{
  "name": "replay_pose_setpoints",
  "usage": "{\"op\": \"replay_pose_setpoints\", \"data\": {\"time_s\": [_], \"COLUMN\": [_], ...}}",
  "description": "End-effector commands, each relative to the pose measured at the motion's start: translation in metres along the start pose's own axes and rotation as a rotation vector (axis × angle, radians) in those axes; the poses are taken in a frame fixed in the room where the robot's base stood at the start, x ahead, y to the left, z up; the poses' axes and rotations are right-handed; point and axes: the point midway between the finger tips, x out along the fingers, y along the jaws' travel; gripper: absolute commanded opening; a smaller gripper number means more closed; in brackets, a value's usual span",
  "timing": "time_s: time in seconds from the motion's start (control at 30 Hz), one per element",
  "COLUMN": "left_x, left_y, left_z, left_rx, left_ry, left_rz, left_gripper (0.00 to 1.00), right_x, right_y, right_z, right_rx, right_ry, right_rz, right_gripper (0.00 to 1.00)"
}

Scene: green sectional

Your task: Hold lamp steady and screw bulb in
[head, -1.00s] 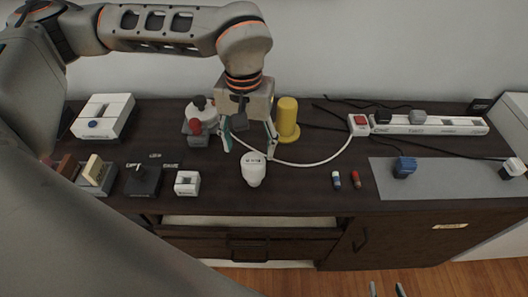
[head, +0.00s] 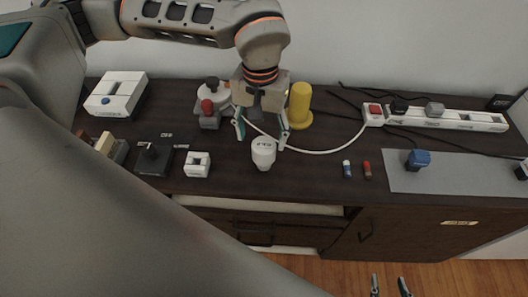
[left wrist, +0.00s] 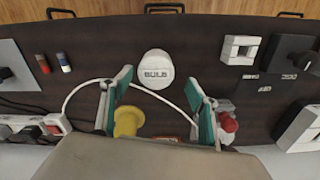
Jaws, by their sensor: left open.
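The white bulb (head: 263,153), labelled BULB in the left wrist view (left wrist: 155,66), stands on the dark cabinet top. My left gripper (head: 262,136) is open and empty just behind it, fingers pointing down. In the left wrist view its green-padded fingertips (left wrist: 158,84) are spread, with the bulb just beyond the gap between them. I cannot make out a lamp with certainty; a white cord (head: 325,150) runs from beneath the left gripper to the power strip. My right gripper (head: 389,286) shows only its separated fingertips at the bottom edge, empty.
A yellow cylinder (head: 300,104) and a red-knobbed grey item (head: 208,112) flank the left gripper. A power strip (head: 445,119) lies at back right, two small cylinders (head: 357,170) nearer. Blocks, including a white one (head: 197,164), stand left. Bare surface (head: 310,170) lies right of the bulb.

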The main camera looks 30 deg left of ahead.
Motion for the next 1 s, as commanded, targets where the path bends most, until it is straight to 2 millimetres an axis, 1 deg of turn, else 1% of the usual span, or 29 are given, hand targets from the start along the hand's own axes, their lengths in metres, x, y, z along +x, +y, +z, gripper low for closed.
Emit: {"op": "replay_pose_setpoints", "data": {"time_s": [0.07,0.3,0.4,0.5,0.8,0.83,0.87,0.9,0.97,1.0], "left_x": [0.006,0.041,0.050,0.052,0.052,0.052,0.052,0.052,0.052,0.052], "left_y": [0.001,0.007,0.007,0.007,0.007,0.007,0.007,0.007,0.007,0.007], "left_z": [0.001,0.002,0.001,0.001,0.001,0.001,0.001,0.001,0.001,0.001], "left_rx": [0.001,-0.002,-0.001,-0.001,0.000,0.000,0.000,0.000,0.000,0.000], "left_ry": [-0.003,-0.007,-0.004,-0.001,-0.001,-0.001,-0.001,-0.001,-0.001,-0.001], "left_rz": [-0.001,-0.002,-0.001,0.000,0.000,0.000,0.000,0.000,0.000,0.000], "left_gripper": [0.60,0.60,0.60,0.60,0.60,0.57,0.50,0.39,0.24,0.19], "right_x": [0.000,0.001,0.001,0.001,0.001,0.001,0.001,0.001,0.001,0.001], "right_y": [0.000,-0.004,-0.004,-0.003,-0.002,-0.002,-0.002,-0.002,-0.002,-0.002], "right_z": [0.003,0.016,0.018,0.018,0.015,0.015,0.015,0.015,0.015,0.015], "right_rx": [0.000,-0.002,-0.004,-0.006,-0.006,-0.005,-0.005,-0.005,-0.005,-0.005], "right_ry": [-0.004,-0.023,-0.027,-0.026,-0.022,-0.022,-0.022,-0.022,-0.022,-0.021], "right_rz": [0.000,-0.004,-0.004,-0.003,-0.002,-0.002,-0.002,-0.002,-0.002,-0.002], "right_gripper": [0.40,0.40,0.40,0.40,0.40,0.40,0.40,0.40,0.40,0.40]}}
